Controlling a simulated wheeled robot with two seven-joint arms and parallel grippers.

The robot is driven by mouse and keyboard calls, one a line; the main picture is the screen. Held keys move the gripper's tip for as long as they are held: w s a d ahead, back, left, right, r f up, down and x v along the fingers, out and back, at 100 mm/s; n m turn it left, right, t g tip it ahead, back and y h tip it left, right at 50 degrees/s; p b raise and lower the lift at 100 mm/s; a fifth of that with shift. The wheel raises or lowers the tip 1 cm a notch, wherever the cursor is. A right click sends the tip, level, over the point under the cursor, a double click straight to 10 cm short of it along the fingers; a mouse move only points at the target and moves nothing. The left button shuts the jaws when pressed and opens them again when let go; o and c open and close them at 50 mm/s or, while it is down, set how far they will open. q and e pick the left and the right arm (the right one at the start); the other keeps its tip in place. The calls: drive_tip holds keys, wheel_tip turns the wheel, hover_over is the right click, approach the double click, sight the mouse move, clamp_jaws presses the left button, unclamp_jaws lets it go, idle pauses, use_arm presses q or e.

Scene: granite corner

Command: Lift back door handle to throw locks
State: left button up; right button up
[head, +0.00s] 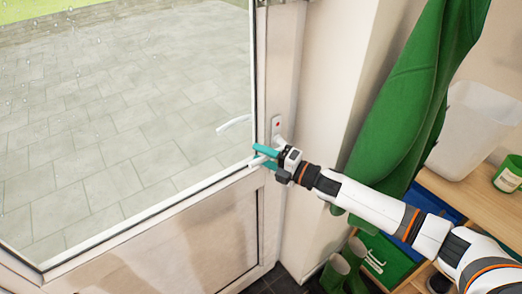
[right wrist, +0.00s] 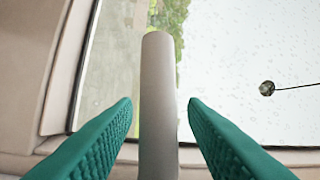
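The back door (head: 225,220) is a white door with a large glass pane, and it looks closed. Its white lever handle (head: 258,161) is mostly hidden by my right gripper (head: 264,158) in the head view. In the right wrist view the handle (right wrist: 158,105) is a pale rounded bar between the two teal fingers of the gripper (right wrist: 160,125), with a gap on each side. The gripper is open around the handle, not clamped on it. A plate with a red mark (head: 277,124) is on the door edge above the gripper. My left gripper is not in view.
A second white lever (head: 235,123) shows at the glass, apparently on the outer side. A green coat (head: 405,115) hangs right of the door, above green boots (head: 345,265). A wooden shelf (head: 465,200) with a white bin (head: 475,130) and a green pot (head: 509,174) stands at right.

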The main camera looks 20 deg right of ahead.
drive_tip(key=shift+w+a, duration=0.2)
drive_tip(key=shift+w, duration=0.05)
drive_tip(key=shift+c, duration=0.5)
clamp_jaws()
